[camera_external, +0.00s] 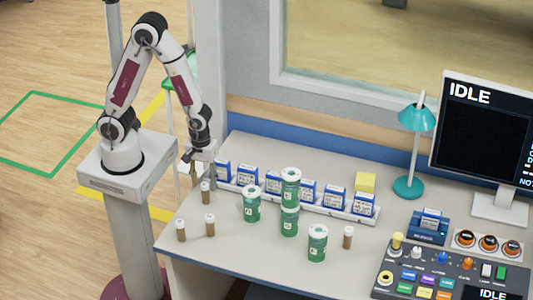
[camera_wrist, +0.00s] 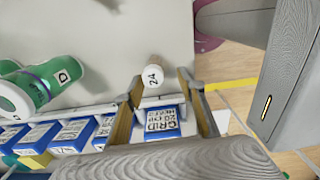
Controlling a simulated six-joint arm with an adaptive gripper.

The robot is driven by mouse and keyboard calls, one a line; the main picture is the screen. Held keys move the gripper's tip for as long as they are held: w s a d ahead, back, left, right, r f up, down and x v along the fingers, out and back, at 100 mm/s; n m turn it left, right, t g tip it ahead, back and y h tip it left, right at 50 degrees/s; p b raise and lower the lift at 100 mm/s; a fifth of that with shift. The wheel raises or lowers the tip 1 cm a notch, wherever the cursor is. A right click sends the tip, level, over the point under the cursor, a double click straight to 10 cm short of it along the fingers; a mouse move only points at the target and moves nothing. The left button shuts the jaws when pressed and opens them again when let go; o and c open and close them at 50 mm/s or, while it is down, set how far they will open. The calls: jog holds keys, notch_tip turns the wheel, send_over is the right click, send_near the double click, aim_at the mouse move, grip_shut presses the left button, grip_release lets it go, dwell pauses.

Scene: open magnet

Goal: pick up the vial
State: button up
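Several small brown vials with white caps stand upright on the desk. One vial (camera_external: 205,193) is at the back left, below my gripper (camera_external: 199,160). Two more, a front-left vial (camera_external: 181,230) and another beside it (camera_external: 210,225), are nearer the desk's left edge. A fourth vial (camera_external: 348,237) stands to the right of the green canisters. In the wrist view, a white vial cap marked 24 (camera_wrist: 153,75) shows near the tips of my open gripper (camera_wrist: 160,80). The fingers are apart and appear empty, above the desk.
A rack of blue-and-white boxes (camera_external: 222,171) runs along the back of the desk, close to my gripper; one box (camera_wrist: 162,120) shows between the fingers. Green canisters (camera_external: 252,204) stand mid-desk, one stacked on another. A control panel (camera_external: 450,278) and monitor are at the right.

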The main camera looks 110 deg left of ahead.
aim_at(206, 194)
jog(key=shift+f, duration=0.15)
jog(key=shift+w+d+f, duration=0.2)
jog(key=shift+d+f, duration=0.05)
jog(key=shift+f, duration=0.45)
jog(key=shift+w+d+f, duration=0.15)
jog(key=shift+d+f, duration=0.05)
jog(key=shift+f, duration=1.55)
grip_shut()
